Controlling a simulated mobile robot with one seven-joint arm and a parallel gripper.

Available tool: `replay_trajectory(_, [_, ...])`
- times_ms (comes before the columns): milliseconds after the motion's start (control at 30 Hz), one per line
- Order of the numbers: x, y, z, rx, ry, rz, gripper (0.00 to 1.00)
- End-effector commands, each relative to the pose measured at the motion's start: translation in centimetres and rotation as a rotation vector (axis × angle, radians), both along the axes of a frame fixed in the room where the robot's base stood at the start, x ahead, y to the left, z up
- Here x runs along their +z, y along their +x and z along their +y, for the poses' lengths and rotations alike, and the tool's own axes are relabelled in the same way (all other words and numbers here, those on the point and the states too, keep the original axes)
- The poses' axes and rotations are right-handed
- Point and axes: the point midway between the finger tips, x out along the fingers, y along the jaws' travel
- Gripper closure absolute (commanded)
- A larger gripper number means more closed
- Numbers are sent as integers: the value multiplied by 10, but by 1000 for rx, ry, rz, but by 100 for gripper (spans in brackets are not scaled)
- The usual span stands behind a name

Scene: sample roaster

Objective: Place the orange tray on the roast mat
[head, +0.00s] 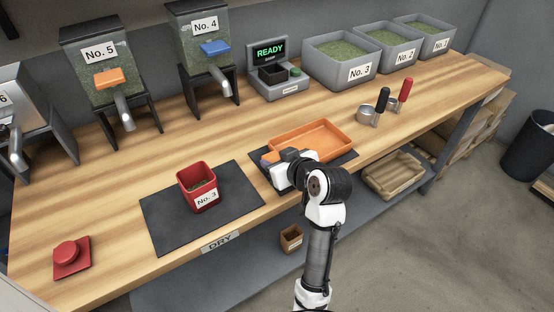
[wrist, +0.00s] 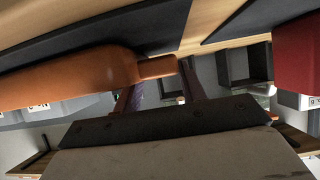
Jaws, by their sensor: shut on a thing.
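The orange tray (head: 318,135) is shallow and rectangular. In the head view it lies over a dark mat (head: 343,158) right of the mat labelled DRY; my arm hides this mat's front, and I read no label on it. My gripper (head: 268,160) is at the tray's near left end. In the wrist view the tray (wrist: 70,75) fills the left side, and my gripper (wrist: 160,72) is shut on a small tab at its end. I cannot tell whether the tray touches the mat.
A red No. 3 cup (head: 198,187) stands on the DRY mat (head: 160,220) to the left. Two scoops (head: 372,112) lie right of the tray. A scale (head: 277,75) reading READY and several grey bins stand behind.

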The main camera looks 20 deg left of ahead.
Motion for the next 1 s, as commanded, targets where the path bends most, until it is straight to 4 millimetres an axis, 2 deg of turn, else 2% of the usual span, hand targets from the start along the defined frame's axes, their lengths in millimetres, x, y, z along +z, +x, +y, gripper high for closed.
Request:
replay_trajectory(267, [-4,0,0,0,0,-1,87])
replay_trajectory(300, [-3,0,0,0,0,0,54])
replay_trajectory(433, [-3,0,0,0,0,0,38])
replay_trajectory(800, [3,0,-1,-1,0,-1,38])
replay_trajectory(1000, [17,-18,-25,-4,0,-6,38])
